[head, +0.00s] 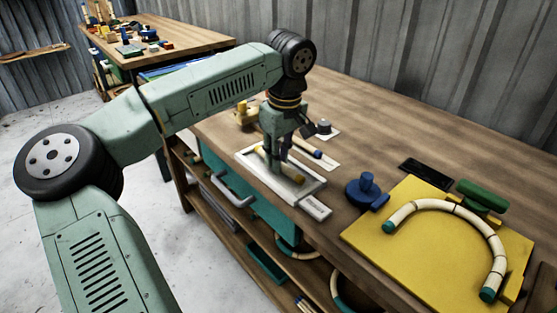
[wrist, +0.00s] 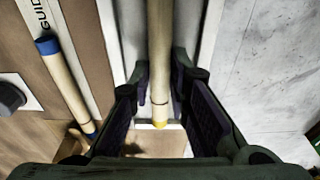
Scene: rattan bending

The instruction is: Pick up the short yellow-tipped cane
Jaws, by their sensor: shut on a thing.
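The short yellow-tipped cane (wrist: 159,50) runs lengthwise between my gripper's fingers in the wrist view. It is pale with a thin dark ring, and its yellow tip (wrist: 160,125) points toward the palm side. My gripper (wrist: 160,82) is shut on the cane near that end. In the head view my gripper (head: 275,150) points down over a pale tray (head: 302,192), and its fingers and the tray's rim partly hide the cane. The cane is in or just above the tray; I cannot tell whether it touches the bottom.
A blue-tipped cane (wrist: 68,90) lies beside the tray on a labelled strip. A blue knobbed piece (head: 366,189) and a yellow board (head: 420,245) with a bent, green-tipped cane (head: 456,212) stand to the right. A grey weight-like piece (head: 324,127) sits behind.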

